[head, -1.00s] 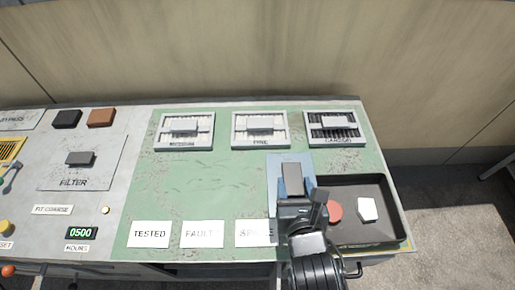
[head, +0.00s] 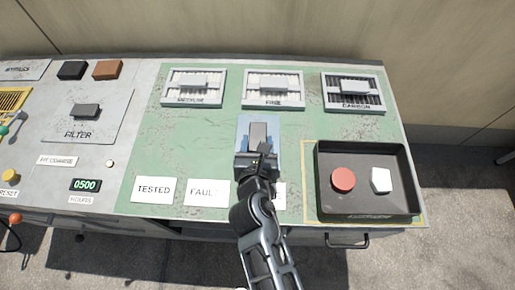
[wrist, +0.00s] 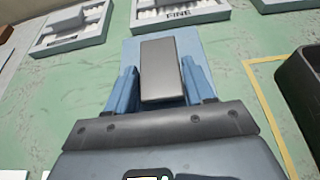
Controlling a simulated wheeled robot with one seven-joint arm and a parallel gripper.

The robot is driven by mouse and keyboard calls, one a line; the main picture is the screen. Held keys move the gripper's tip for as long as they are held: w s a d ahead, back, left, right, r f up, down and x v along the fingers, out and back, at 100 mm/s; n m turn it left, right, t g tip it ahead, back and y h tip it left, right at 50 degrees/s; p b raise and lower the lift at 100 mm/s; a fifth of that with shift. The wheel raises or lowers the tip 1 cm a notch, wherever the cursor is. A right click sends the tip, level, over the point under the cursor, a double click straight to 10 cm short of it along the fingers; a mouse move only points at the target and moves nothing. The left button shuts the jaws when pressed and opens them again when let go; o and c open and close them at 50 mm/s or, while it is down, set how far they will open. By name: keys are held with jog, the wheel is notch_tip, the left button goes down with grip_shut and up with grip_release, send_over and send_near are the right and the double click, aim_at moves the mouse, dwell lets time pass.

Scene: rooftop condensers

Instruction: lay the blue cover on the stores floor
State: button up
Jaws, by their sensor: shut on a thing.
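The blue cover (head: 243,126) is a light blue plate with a grey block handle (head: 258,133). My gripper (head: 257,146) is shut on this handle, over the green panel between the FINE filter and the row of cards. In the wrist view the handle (wrist: 162,70) stands between the two blue fingers, with the cover (wrist: 193,47) behind it. I cannot tell how far the cover is above the panel. No place marked as the stores floor is readable. A black tray (head: 322,165) at the right has a front label too small to read.
The tray holds a red disc (head: 343,179) and a white block (head: 381,181), inside a yellow outline. Filters labelled MEDIUM (head: 193,87), FINE (head: 273,88) and CARBON (head: 353,92) line the back. TESTED (head: 154,190) and FAULT (head: 206,192) cards lie in front; my arm hides most of a third.

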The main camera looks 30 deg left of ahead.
jog(key=shift+f, duration=1.1)
jog(key=shift+f+b, duration=0.1)
jog(key=shift+b, duration=0.2)
jog(key=o, duration=1.3)
jog(key=shift+c, duration=0.2)
jog(key=shift+s+d, duration=0.1)
jog(key=p+v, duration=0.1)
jog(key=v, duration=1)
jog(key=shift+s+d+r, duration=0.1)
jog(key=shift+s+r, duration=0.2)
